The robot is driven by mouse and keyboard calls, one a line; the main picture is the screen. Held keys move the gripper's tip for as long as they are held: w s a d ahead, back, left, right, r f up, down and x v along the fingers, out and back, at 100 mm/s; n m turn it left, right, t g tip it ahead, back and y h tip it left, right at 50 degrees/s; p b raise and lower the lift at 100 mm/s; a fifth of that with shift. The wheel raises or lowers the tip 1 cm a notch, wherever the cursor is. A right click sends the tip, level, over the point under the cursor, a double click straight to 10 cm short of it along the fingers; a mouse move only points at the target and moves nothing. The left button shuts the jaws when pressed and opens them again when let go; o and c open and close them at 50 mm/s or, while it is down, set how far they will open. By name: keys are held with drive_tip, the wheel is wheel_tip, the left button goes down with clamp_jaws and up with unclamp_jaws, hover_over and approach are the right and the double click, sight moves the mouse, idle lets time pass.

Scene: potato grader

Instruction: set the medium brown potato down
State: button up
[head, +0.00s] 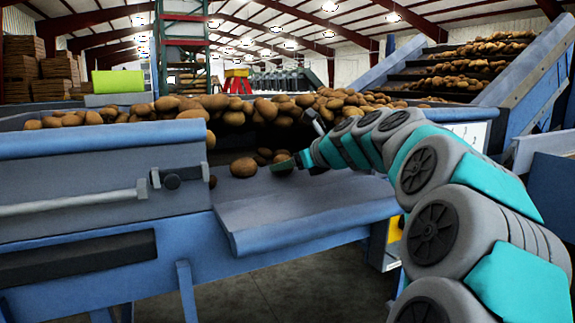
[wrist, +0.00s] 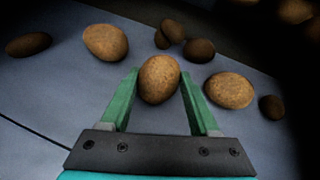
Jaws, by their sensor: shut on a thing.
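The medium brown potato (wrist: 159,79) sits between the green fingers of my gripper (wrist: 158,84) in the wrist view, with a finger against each side. My gripper (head: 294,161) is low over the grey sorting chute (head: 300,207) in the head view, near its back edge. The fingers mostly hide the held potato there. I cannot tell whether its underside touches the surface.
Loose potatoes lie around the held one: one to the left (wrist: 105,42), one close on the right (wrist: 229,90) and several behind. A larger potato (head: 243,167) lies left of my gripper. Heaped potatoes (head: 240,110) fill the belt behind. The front of the chute is bare.

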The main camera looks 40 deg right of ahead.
drive_tip(key=shift+f, duration=0.15)
drive_tip(key=o, duration=1.4)
drive_tip(key=shift+o, duration=0.2)
drive_tip(key=v, duration=1.2)
drive_tip(key=shift+r, duration=0.2)
